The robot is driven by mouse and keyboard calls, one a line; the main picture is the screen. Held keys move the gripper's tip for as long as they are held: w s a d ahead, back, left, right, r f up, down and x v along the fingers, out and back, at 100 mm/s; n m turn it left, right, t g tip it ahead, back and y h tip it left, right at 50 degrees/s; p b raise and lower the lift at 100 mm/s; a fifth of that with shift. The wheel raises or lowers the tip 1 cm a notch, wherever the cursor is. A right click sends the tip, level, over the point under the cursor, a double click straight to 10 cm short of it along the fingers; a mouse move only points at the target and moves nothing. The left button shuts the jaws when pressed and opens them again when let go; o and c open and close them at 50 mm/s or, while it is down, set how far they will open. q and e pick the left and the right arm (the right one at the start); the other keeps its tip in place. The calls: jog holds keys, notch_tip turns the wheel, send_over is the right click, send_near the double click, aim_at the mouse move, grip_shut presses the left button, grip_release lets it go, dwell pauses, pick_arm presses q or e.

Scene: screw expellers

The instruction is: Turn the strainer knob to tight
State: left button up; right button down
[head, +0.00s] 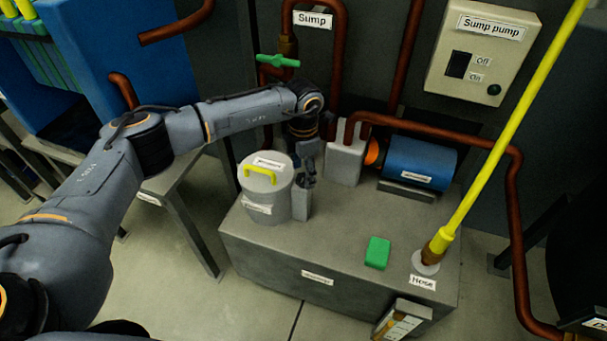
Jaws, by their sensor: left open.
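A grey cylindrical pot (269,203), probably the strainer, stands on the left part of the grey tank top. A yellow bar-shaped knob (260,172) sits on its lid, beside a small label too blurred to read. My left arm reaches in from the left, behind the pot. My left gripper (306,181) points down just right of the pot, open, with nothing seen between its fingers. It is apart from the yellow knob. A small grey post (301,203) stands under the gripper, beside the pot. My right gripper is not in view.
A blue motor (417,163) and pipes stand behind. A green valve handle (278,61) is above my left wrist. A green block (377,253) and a yellow pole (500,140) are at the right.

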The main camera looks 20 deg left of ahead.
pick_arm(q)
jog(key=shift+f, duration=0.65)
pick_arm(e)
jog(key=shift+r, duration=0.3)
pick_arm(q)
jog(key=c, duration=1.2)
